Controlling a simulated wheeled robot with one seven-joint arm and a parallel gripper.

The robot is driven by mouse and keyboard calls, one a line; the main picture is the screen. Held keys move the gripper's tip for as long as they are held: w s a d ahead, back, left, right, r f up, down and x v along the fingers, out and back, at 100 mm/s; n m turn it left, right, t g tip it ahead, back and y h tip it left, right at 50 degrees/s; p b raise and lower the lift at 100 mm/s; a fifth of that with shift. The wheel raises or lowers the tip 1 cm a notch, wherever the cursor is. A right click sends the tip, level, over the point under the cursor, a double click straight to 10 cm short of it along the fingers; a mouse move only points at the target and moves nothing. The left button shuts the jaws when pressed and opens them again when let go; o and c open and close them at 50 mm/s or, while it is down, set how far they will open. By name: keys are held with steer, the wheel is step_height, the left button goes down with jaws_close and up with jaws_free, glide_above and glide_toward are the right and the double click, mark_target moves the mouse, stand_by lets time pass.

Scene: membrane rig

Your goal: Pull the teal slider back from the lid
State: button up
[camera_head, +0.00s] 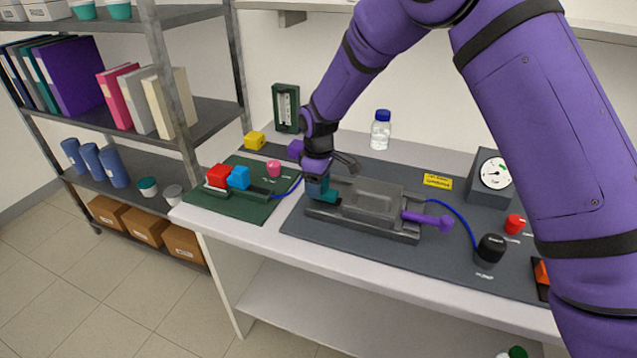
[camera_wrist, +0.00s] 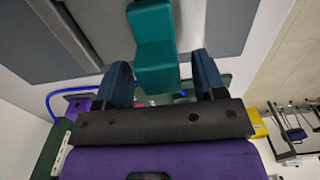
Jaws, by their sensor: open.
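The teal slider (camera_head: 329,197) sits at the left end of the grey rig, partly hidden by my gripper. In the wrist view the slider (camera_wrist: 154,45) is a teal block whose near end shows between my two dark fingers. The grey lid (camera_head: 372,199) lies flat in the rig, right of the slider. My gripper (camera_head: 318,187) is at the slider, pointing down. In the wrist view my gripper (camera_wrist: 161,68) is open, with a gap showing between the slider and each finger. I cannot tell how deep the slider is between them.
A purple handle (camera_head: 428,219) sticks out at the rig's right end. A green mat (camera_head: 234,207) with red and blue blocks (camera_head: 238,177) is on the left. A gauge (camera_head: 493,172), a black knob (camera_head: 490,249) and a red knob (camera_head: 515,223) stand on the right.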

step_height(320, 180, up, 11)
steer(key=shift+f, duration=0.2)
stand_by(0.4)
steer(key=s+d+r+m+t, duration=0.1)
steer(key=s+d+r+m, duration=0.2)
steer(key=s+d+r, duration=0.55)
steer(key=s+d+r+m+t, duration=0.2)
steer(key=s+d+r+m, duration=0.25)
steer(key=d+r, duration=0.75)
steer(key=s+d+m+t, duration=0.1)
steer(key=s+d+m, duration=0.2)
steer(key=s, duration=0.8)
steer(key=s+d+m+t, duration=0.1)
steer(key=s+d+m, duration=0.2)
steer(key=s+d, duration=0.5)
steer(key=s, duration=0.3)
steer(key=shift+s+d+r, duration=0.15)
steer(key=shift+d+r, duration=0.1)
steer(key=shift+r, duration=0.15)
